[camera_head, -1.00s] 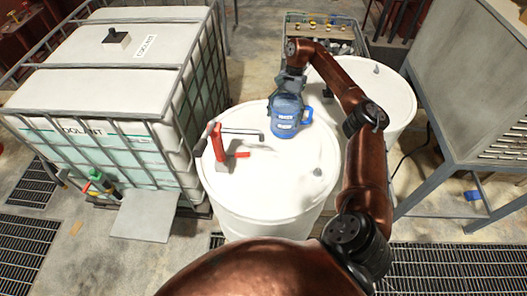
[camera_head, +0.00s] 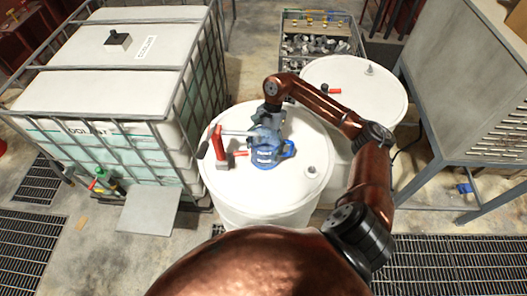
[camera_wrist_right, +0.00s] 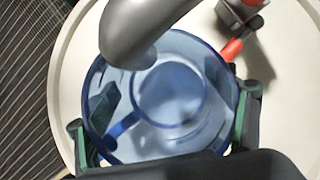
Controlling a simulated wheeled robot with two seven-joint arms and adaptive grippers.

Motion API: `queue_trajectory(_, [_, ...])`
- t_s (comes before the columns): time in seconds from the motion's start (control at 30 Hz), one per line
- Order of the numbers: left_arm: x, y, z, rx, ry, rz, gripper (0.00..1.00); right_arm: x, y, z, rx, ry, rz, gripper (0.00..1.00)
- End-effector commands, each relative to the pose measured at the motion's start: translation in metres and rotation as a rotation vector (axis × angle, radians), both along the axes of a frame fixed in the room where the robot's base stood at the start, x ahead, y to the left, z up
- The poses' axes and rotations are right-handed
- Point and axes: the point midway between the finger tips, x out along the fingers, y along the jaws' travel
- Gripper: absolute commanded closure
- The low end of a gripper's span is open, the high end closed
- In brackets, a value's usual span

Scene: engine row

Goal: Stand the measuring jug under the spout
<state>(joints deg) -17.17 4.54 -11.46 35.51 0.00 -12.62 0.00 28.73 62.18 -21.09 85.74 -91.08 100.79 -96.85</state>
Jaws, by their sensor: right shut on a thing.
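The blue see-through measuring jug (camera_head: 266,155) is upright at the top of the front white drum (camera_head: 300,185), close beside the red hand pump (camera_head: 219,150). I cannot tell whether its base touches the lid. My right gripper (camera_head: 268,134) is shut on the jug; in the right wrist view its fingers (camera_wrist_right: 165,125) hold the jug (camera_wrist_right: 180,95) from both sides. The pump's grey spout (camera_head: 236,133) reaches toward the jug. In the right wrist view the spout (camera_wrist_right: 140,35) hangs over the jug's rim, its mouth above the opening. My left gripper is out of view.
A second white drum (camera_head: 385,90) with a red fitting stands behind right. A caged coolant tank (camera_head: 110,120) is at left, a grey metal cabinet (camera_head: 470,75) at right, a crate of metal parts (camera_head: 318,45) behind. The front drum's right side is clear except a small cap (camera_head: 311,170).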

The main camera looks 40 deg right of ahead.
Motion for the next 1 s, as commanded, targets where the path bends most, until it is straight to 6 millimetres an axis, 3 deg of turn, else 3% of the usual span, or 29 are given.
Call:
queue_trajectory(0.17, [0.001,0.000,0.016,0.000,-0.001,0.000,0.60,-0.001,0.000,-0.020,0.002,0.002,-0.001,0.60])
queue_trajectory(0.53, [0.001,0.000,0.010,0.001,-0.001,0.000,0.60,0.000,0.000,-0.028,-0.001,0.000,0.002,0.60])
queue_trajectory(0.57, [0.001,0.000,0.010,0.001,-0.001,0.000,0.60,0.000,0.000,-0.029,0.000,0.001,0.001,0.22])
queue_trajectory(0.8, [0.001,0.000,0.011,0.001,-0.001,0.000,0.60,0.000,-0.001,-0.027,0.000,0.001,0.001,0.05])
queue_trajectory(1.0, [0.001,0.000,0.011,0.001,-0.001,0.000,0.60,0.000,-0.001,-0.027,0.000,0.001,0.000,0.05])
